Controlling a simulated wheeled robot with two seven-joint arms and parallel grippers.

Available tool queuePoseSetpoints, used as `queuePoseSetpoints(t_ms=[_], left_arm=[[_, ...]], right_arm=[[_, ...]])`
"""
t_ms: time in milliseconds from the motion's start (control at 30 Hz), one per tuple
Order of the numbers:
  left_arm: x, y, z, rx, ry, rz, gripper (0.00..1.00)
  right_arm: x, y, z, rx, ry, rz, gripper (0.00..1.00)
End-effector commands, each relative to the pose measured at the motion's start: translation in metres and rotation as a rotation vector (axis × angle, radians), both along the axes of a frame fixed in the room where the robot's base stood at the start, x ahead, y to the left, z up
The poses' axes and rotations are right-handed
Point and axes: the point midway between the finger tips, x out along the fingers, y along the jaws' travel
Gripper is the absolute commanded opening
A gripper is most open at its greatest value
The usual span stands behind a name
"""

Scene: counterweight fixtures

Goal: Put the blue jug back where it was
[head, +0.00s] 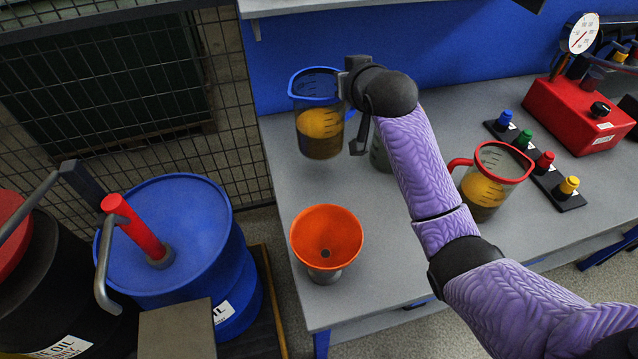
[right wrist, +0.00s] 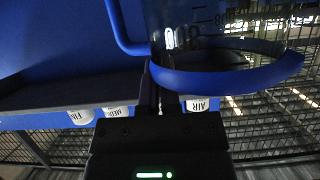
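The blue jug (head: 320,128) is clear with a blue rim and amber and dark liquid. It is upright at the back left of the workbench (head: 400,275) and seems raised off it. In the right wrist view the jug's blue rim (right wrist: 225,82) and handle come close against the gripper (right wrist: 150,98); the fingertips are dark there. My left gripper is not in view.
An orange funnel (head: 326,238) stands at the bench's front left. A red jug (head: 490,185), a strip of coloured knobs (head: 545,175) and a red gauge box (head: 575,115) are at right. A greyish container (head: 379,155) is partly hidden by my arm. A blue drum (head: 190,220) stands left.

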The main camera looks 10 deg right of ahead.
Motion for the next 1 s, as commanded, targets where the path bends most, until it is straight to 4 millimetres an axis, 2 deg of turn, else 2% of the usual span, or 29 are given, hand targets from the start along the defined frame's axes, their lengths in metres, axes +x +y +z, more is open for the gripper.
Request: queuePoseSetpoints(t_ms=[33,533,900,1000], left_arm=[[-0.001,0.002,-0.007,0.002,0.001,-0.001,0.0],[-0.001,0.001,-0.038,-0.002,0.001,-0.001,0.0],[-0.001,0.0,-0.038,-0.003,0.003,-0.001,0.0],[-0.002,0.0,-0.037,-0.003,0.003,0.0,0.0]], right_arm=[[0.0,0.0,-0.006,0.0,-0.003,0.0,0.0],[0.0,0.0,-0.101,0.0,-0.001,0.001,0.0],[0.0,0.0,-0.106,0.001,-0.005,0.001,0.0],[0.0,0.0,-0.106,0.0,-0.002,0.001,0.25]])
